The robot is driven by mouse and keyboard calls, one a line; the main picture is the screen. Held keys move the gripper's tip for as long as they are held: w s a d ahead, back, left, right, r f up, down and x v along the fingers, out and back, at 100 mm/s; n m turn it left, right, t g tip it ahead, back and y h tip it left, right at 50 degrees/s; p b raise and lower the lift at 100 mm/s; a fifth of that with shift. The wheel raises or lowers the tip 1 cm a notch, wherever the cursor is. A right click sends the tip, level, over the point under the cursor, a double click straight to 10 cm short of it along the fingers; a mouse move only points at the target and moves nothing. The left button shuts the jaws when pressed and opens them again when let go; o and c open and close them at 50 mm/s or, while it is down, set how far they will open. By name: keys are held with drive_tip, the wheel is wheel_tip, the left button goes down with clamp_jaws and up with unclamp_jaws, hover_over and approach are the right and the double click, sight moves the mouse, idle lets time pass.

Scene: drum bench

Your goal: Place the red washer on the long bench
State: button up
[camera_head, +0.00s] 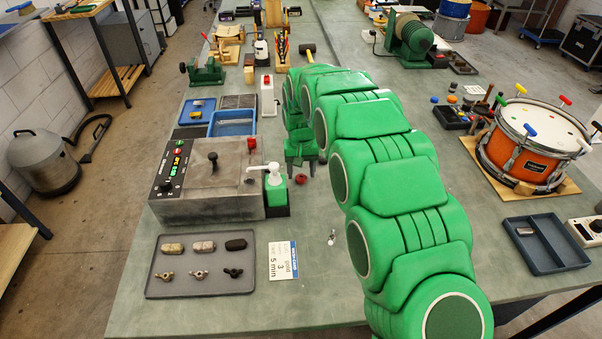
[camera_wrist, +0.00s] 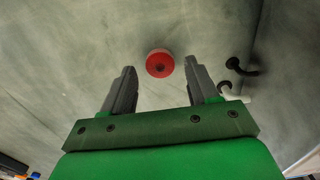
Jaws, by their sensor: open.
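The red washer (camera_head: 301,179) lies on the grey-green bench top (camera_head: 325,285), just right of a soap-pump bottle. My gripper (camera_head: 302,165) is open and points down over the bench close to the washer. In the wrist view my gripper (camera_wrist: 159,72) has its two dark fingers well apart, with nothing held between them. Whether the fingertips touch the bench cannot be told.
Left of my gripper stand the green-white pump bottle (camera_head: 274,190) and a grey metal box machine (camera_head: 208,185). A tray (camera_head: 200,285) with small parts lies at front left. A small wing-nut-like piece (camera_head: 332,238) lies near my arm. An orange drum (camera_head: 525,150) stands right.

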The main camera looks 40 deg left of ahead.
sight(301, 177)
wheel_tip(301, 177, up, 11)
drive_tip(key=w+d+r+m, duration=0.1)
drive_tip(key=d+r, duration=0.2)
drive_tip(key=d, duration=0.7)
drive_tip(key=w+d+r+m, duration=0.1)
drive_tip(key=d+r, duration=0.3)
drive_tip(key=d, duration=0.6)
drive_tip(key=w+d+r+m, duration=0.1)
drive_tip(key=d+r+m, duration=0.15)
drive_tip(key=d, duration=0.75)
drive_tip(key=s+d+r+m, duration=0.1)
drive_tip(key=s+d+r, duration=0.1)
drive_tip(key=s+d, duration=0.35)
drive_tip(key=s+d+r, duration=0.2)
drive_tip(key=d, duration=0.7)
drive_tip(key=s+d+f+m+g, duration=0.1)
drive_tip(key=s+d+f, duration=0.1)
drive_tip(key=s+d, duration=0.6)
drive_tip(key=s+d+f+m, duration=0.1)
drive_tip(key=s+d+m, duration=0.1)
drive_tip(key=s+d, duration=0.6)
drive_tip(key=s, duration=0.7)
drive_tip(key=shift+s+f+g, duration=0.2)
drive_tip(key=shift+f+g, duration=0.15)
drive_tip(key=shift+g, duration=0.05)
drive_tip(key=shift+m, duration=0.25)
